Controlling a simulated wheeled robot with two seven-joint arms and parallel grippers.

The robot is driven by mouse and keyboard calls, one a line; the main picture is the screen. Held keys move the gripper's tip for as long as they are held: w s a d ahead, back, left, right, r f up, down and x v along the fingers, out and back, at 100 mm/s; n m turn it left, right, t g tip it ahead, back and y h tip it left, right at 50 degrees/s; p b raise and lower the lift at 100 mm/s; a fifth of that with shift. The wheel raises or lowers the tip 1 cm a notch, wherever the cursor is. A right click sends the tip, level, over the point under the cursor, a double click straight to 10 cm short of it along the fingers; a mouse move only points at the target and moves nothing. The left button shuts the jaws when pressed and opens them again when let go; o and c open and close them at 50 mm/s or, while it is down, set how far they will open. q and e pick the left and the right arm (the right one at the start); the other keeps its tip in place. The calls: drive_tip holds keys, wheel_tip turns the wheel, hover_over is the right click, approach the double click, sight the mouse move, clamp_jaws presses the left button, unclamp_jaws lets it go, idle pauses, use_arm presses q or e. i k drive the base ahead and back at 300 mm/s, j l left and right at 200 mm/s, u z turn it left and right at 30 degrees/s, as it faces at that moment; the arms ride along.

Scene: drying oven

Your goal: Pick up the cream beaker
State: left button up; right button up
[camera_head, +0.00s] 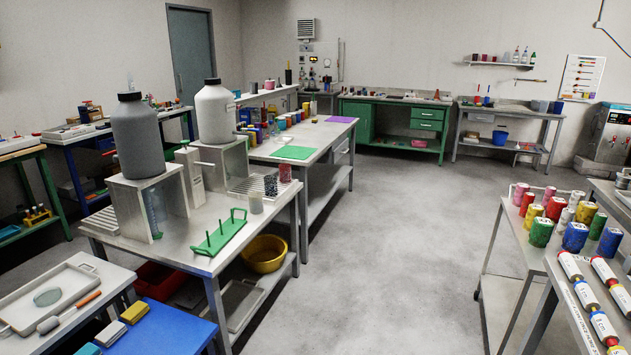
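Neither of my grippers is in view, and nothing touches the vessel.
Two large jugs, one grey (137,138) and one white (214,112), stand on metal stands on the same table. A yellow basin (265,253) sits on its lower shelf. A cart (512,250) with coloured cans stands at right. The middle floor is clear.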

sight(255, 199)
drive_tip(key=i+z, duration=0.35)
drive_tip(key=i, duration=1.65)
drive_tip(key=l, duration=0.1)
